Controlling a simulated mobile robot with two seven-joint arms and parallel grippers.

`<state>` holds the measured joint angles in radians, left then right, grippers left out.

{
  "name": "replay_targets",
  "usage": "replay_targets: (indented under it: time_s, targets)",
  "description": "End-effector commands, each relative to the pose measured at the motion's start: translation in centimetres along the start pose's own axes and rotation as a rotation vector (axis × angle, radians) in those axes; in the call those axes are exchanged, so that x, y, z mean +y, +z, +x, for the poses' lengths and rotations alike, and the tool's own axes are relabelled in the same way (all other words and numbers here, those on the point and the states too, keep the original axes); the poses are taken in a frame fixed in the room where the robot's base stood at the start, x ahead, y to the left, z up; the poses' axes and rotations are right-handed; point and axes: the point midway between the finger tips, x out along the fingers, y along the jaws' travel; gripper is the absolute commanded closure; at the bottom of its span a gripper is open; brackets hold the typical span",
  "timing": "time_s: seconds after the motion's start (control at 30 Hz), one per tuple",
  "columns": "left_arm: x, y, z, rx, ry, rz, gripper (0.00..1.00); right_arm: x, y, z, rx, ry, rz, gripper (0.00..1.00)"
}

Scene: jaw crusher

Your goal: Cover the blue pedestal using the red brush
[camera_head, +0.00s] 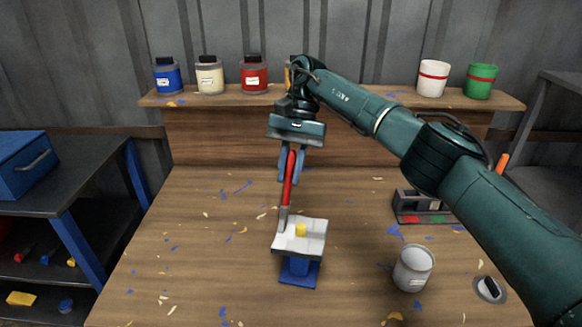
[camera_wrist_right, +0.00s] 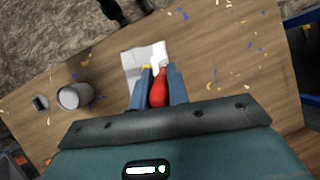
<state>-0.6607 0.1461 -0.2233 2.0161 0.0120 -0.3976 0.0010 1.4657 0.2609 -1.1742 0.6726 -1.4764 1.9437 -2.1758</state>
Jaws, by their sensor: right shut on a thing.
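My right gripper (camera_head: 292,172) is shut on the red brush (camera_head: 287,185), which hangs almost upright with its handle between the fingers. The brush's lower end is at the left back edge of a white sheet-like top (camera_head: 314,245) on the blue pedestal (camera_head: 298,271); I cannot tell whether it touches. A small yellow piece (camera_head: 300,230) sits on the white top. In the right wrist view, the gripper (camera_wrist_right: 158,75) holds the red handle (camera_wrist_right: 159,92), and the white top (camera_wrist_right: 133,62) shows beyond it. My left gripper is not in view.
A light grey pot (camera_head: 413,269) stands right of the pedestal, with a small dark item (camera_head: 489,289) beyond it. A dark rack (camera_head: 420,208) is behind them. Paint jars (camera_head: 209,76) and cups (camera_head: 432,78) line the back shelf. The table's left half is mostly clear apart from scraps.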

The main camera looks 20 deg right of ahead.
Motion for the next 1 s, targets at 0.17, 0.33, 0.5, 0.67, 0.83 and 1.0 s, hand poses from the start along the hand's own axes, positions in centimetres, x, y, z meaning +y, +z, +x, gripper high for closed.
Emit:
replay_targets:
  time_s: [0.17,0.33,0.5,0.67,0.83,1.0]
  targets:
    - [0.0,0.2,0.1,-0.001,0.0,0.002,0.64,0.1,0.9,0.5,-0.002,0.001,-0.002,1.0]
    - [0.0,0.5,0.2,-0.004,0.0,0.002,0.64,0.1,1.4,0.8,-0.001,0.001,-0.002,1.0]
    - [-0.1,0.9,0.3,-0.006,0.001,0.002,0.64,0.1,2.2,1.3,-0.002,0.001,-0.001,1.0]
    - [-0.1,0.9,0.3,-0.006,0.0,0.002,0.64,0.1,2.5,1.3,-0.002,0.001,0.001,1.0]
    - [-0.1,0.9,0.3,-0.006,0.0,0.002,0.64,0.1,2.5,1.3,-0.001,0.001,0.0,1.0]
    - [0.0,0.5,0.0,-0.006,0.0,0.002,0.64,0.0,2.8,0.6,0.0,0.0,0.0,1.0]
